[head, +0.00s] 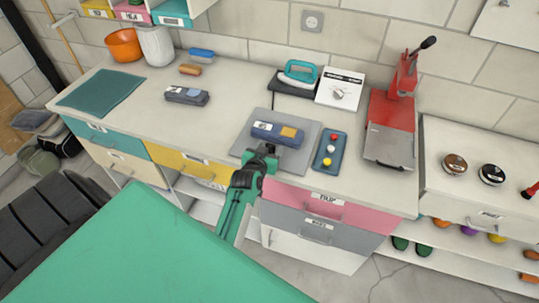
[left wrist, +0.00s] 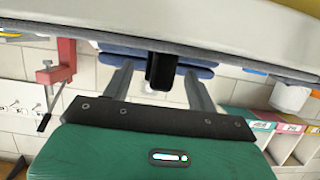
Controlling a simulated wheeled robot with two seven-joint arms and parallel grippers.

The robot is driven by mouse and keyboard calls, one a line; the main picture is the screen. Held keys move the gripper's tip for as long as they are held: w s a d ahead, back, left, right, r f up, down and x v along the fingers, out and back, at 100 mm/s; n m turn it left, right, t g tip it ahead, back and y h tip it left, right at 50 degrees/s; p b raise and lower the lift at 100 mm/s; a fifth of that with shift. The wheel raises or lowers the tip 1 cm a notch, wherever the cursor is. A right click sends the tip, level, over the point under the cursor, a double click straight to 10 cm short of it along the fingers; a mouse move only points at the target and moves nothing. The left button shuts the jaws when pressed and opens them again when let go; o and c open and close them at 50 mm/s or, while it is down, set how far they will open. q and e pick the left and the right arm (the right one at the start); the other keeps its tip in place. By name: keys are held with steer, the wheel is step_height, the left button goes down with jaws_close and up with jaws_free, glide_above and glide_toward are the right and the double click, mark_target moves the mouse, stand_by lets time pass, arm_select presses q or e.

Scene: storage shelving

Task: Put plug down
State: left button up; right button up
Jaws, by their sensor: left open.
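My left gripper (head: 264,152) is at the front edge of a grey mat (head: 246,147), just in front of a dark blue device (head: 277,133) with an orange patch. In the left wrist view, which is upside down, the gripper's two fingers (left wrist: 161,88) are spread apart. A small black block (left wrist: 161,72) stands between them, with a visible gap on each side. It may be the plug, but I cannot tell for sure. The blue device (left wrist: 140,54) shows behind it. My right gripper is not in view.
A blue panel (head: 329,150) with red, white and yellow buttons lies right of the mat. A red press (head: 391,125) stands further right. A similar grey-blue device (head: 187,96) lies at the left. The countertop (head: 222,118) between is clear; drawers (head: 330,204) sit below the edge.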

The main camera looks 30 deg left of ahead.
arm_select(q)
steer(key=shift+w+a+f, duration=0.1)
steer(key=shift+w, duration=0.15)
steer(key=c, duration=1.1)
steer(key=shift+c, duration=0.3)
